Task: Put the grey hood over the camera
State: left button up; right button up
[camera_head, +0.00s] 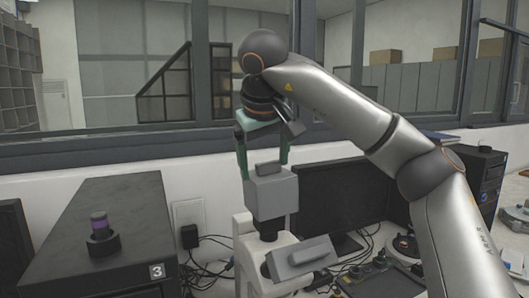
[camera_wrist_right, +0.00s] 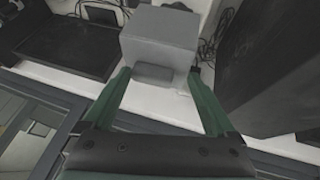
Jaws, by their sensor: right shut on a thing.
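The grey hood (camera_head: 276,197) is a box with a small raised block on it, and it shows in the wrist view (camera_wrist_right: 160,32) too. My right gripper (camera_head: 264,168) comes down from above with green fingers, one on each side of the hood, and is shut on it. The hood is upright, directly above a white microscope-like device (camera_head: 246,256). A dark neck shows just under the hood. The camera itself is not visible; the hood may hide it. I cannot tell whether the hood rests on the device. My left gripper is not in view.
A monitor (camera_head: 335,205), cables and a black computer case (camera_head: 484,180) are at right. A window frame (camera_head: 100,148) runs behind.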

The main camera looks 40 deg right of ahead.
aim_at(265, 179)
jog(key=shift+f+b, duration=1.05)
jog(key=shift+f, duration=1.3)
jog(key=shift+f, duration=0.65)
jog(key=o, duration=1.5)
jog(key=shift+o, duration=0.2)
jog(key=shift+r, duration=0.1)
jog(key=p+v, duration=0.3)
jog(key=v, duration=0.9)
jog(key=shift+a, duration=0.1)
